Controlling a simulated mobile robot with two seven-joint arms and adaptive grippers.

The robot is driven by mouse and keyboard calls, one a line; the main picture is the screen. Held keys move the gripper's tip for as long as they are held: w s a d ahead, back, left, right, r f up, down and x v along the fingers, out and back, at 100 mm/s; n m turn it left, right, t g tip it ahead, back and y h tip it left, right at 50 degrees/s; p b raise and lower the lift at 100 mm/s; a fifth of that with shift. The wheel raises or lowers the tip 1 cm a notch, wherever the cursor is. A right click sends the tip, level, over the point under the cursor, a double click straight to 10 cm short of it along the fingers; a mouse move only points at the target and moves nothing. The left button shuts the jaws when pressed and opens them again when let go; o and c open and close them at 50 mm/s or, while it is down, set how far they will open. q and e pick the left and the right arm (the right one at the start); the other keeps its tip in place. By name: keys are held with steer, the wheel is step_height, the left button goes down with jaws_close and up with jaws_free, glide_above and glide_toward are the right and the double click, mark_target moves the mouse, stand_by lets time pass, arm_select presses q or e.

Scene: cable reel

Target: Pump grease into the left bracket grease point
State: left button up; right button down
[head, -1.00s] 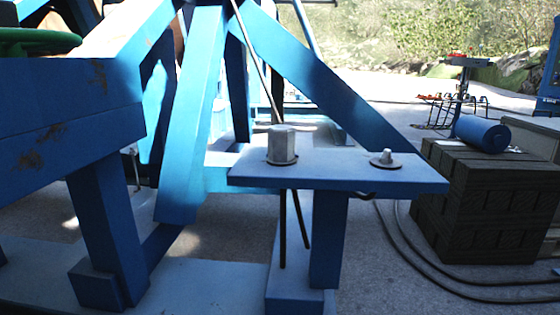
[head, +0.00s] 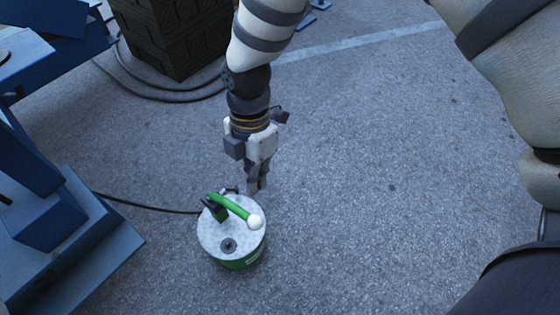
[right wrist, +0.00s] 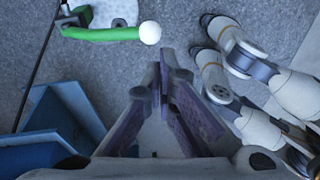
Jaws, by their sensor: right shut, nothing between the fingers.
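The grease pump (head: 232,250) is a green drum with a grey lid, standing on the ground in the head view. Its green lever (head: 232,206) slants across the lid and ends in a white knob (head: 256,222). In the right wrist view the lever (right wrist: 100,34) and knob (right wrist: 150,33) lie just beyond the fingertips. My right gripper (head: 257,188) points down beside the pump's far right side, shut and empty, apart from the knob. Its fingers also show in the right wrist view (right wrist: 164,62). My left gripper is not in view. I cannot make out the left bracket grease point.
A blue steel frame (head: 85,240) stands at the left, its foot near the pump. A black hose (head: 150,206) runs from the pump to the frame. Dark stacked blocks (head: 178,35) and cables (head: 165,92) lie at the back. The paving right of the pump is clear.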

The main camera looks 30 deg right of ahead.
mark_target(256, 220)
steer(key=shift+w+r+n, duration=0.2)
steer(key=shift+w+r, duration=0.1)
steer(key=shift+r, duration=0.25)
steer(key=shift+w+r+n, duration=0.2)
steer(key=shift+w+r, duration=0.1)
steer(key=shift+r, duration=0.2)
steer(key=b+x, duration=0.2)
steer(key=x, duration=1.2)
steer(key=shift+d+f, duration=0.1)
